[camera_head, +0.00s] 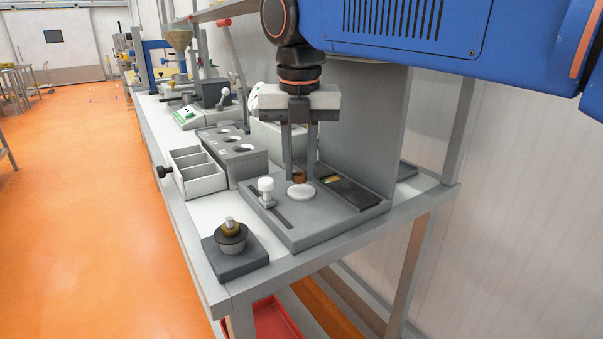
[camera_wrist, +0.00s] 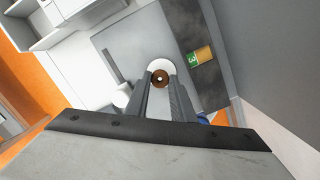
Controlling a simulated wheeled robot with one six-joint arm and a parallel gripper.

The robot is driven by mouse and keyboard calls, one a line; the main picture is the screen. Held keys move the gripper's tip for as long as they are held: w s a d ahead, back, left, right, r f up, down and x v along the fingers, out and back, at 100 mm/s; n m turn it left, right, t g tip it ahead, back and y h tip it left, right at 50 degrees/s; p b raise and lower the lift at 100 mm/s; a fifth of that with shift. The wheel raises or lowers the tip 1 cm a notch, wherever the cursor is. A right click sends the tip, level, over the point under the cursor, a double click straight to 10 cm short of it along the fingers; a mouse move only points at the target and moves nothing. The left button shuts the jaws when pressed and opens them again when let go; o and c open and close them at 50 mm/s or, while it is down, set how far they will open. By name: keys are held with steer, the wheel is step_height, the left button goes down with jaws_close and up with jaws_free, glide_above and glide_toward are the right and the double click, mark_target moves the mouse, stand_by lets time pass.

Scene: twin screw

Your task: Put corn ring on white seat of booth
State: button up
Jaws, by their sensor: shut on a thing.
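My gripper (camera_head: 299,178) is shut on a small brown ring (camera_head: 298,176), likely the corn ring. In the wrist view the ring (camera_wrist: 160,79) sits between the fingertips, with a hole in its middle. The round white seat (camera_head: 300,193) lies on the grey booth base (camera_head: 306,232). The ring is over or very close to the seat; I cannot tell whether they touch. In the wrist view the ring overlaps the lower part of the white seat (camera_wrist: 160,64).
A white knob post (camera_head: 266,190) stands left of the seat. A dark panel with a coloured label (camera_head: 345,188) lies right. A grey upright panel (camera_head: 370,125) rises behind. A block with a round dark-topped piece (camera_head: 232,240) stands front left; a divided tray (camera_head: 196,174) is further left.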

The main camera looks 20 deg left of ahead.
mark_target(301, 177)
steer(key=shift+f, duration=0.7)
steer(key=shift+w+d+f, duration=0.15)
steer(key=shift+f, duration=0.15)
steer(key=shift+f, duration=0.1)
steer(key=o, duration=0.8)
steer(key=shift+c, duration=0.2)
steer(key=shift+s+d+r, duration=0.1)
steer(key=shift+s+r, duration=0.05)
steer(key=shift+r, duration=1.15)
steer(key=shift+s+a+r, duration=0.1)
steer(key=shift+s+r, duration=0.05)
steer(key=shift+r, duration=1.1)
steer(key=shift+s+d+r, duration=0.1)
steer(key=shift+s+r, duration=0.05)
steer(key=shift+r, duration=1.15)
